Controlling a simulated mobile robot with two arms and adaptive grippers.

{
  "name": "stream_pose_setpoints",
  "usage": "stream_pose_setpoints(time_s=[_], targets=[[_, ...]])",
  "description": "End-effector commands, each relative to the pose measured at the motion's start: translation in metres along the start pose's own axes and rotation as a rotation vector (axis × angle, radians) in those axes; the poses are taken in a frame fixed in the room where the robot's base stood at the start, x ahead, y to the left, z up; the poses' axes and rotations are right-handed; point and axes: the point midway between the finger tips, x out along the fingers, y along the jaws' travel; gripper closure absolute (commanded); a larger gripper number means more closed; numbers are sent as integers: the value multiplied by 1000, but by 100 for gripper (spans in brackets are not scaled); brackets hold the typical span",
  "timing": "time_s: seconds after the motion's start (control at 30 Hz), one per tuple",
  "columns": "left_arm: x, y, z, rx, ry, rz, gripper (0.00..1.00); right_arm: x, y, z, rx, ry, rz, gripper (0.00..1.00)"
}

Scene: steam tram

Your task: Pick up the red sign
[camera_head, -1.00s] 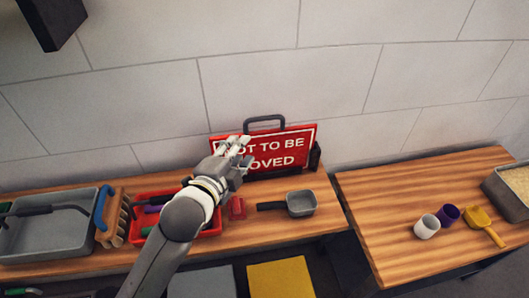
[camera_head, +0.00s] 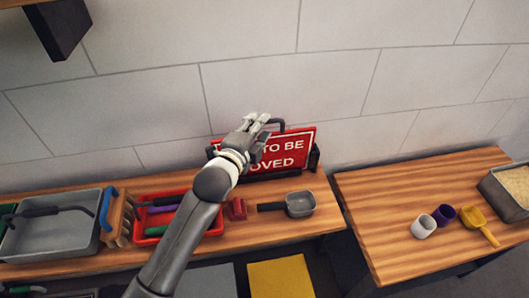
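The red sign (camera_head: 290,154) with white lettering stands upright at the back of the left wooden table, close to the wall. A dark handle shows along its top edge, and a dark holder stands at its right end. My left gripper (camera_head: 262,124) is in front of the sign's upper left part, with its fingers near the handle. It hides the left part of the lettering. The fingers look spread apart, and I cannot tell whether they touch the handle. My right gripper is not in view.
On the left table (camera_head: 265,232) are a grey scoop (camera_head: 299,204), a small red block (camera_head: 237,209), a red tray (camera_head: 144,235), a brush (camera_head: 118,217) and a grey tray (camera_head: 50,240). The right table (camera_head: 380,220) holds cups, a yellow scoop (camera_head: 478,223) and a grey bin.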

Motion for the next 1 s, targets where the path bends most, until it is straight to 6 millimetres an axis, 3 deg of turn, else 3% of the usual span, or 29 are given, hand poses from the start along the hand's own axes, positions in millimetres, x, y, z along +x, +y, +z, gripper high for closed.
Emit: stream_pose_setpoints(time_s=[0.23, 0.57, 0.87, 1.0], targets=[[25, -2, 0, 0, 0, 1, 63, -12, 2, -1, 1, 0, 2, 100], [31, -1, 0, 1, 0, 0, 63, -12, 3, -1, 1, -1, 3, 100], [30, -1, 0, 1, 0, 1, 98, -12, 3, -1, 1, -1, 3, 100], [30, -4, -1, 1, 1, -5, 100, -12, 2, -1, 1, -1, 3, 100]])
